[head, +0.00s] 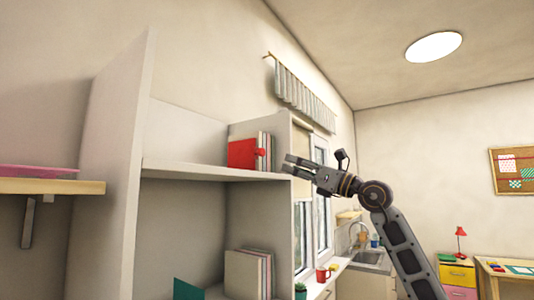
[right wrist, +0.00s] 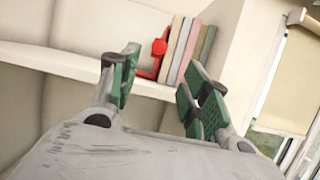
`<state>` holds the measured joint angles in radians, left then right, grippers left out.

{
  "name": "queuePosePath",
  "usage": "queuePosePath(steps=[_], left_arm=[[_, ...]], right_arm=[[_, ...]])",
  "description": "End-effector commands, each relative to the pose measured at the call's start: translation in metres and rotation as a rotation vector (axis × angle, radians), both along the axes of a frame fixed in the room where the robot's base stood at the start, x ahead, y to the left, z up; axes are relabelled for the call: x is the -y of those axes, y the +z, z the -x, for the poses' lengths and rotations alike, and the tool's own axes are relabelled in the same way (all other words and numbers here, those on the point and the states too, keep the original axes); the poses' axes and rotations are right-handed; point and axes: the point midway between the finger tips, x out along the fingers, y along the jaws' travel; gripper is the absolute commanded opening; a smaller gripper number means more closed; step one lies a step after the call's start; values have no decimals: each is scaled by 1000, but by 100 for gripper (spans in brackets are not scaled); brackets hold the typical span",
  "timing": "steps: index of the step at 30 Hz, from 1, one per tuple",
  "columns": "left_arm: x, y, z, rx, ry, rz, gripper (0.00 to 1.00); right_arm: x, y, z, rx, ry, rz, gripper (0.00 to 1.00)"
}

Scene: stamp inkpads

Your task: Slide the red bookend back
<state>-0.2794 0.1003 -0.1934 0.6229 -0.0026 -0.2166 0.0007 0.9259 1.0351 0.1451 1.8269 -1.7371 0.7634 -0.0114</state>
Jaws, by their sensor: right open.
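In the right wrist view the bookend (right wrist: 158,50) shows beyond the fingers, left of the books (right wrist: 186,48). My right gripper (head: 290,165) is open and empty, to the right of the books and near the shelf's front edge. Its green-padded fingers (right wrist: 160,84) are spread apart. My left gripper is out of view.
The shelf unit's tall left side panel (head: 115,160) rises at the left. The upper shelf left of the bookend is bare. Below stand more books (head: 247,272), a green bookend (head: 188,288) and a red mug (head: 322,274). A window (head: 321,155) lies behind my arm.

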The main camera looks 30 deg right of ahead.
Motion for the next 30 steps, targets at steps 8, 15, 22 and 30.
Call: queuePosePath(steps=[8,15,22,30], left_arm=[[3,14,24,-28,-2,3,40],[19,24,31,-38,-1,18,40],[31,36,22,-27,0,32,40],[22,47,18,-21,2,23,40]], right_arm=[[-10,14,-23,1,3,-3,47],[-19,23,-45,0,2,-2,47],[-27,32,-66,0,2,-2,47],[-36,42,-87,2,1,-1,47]])
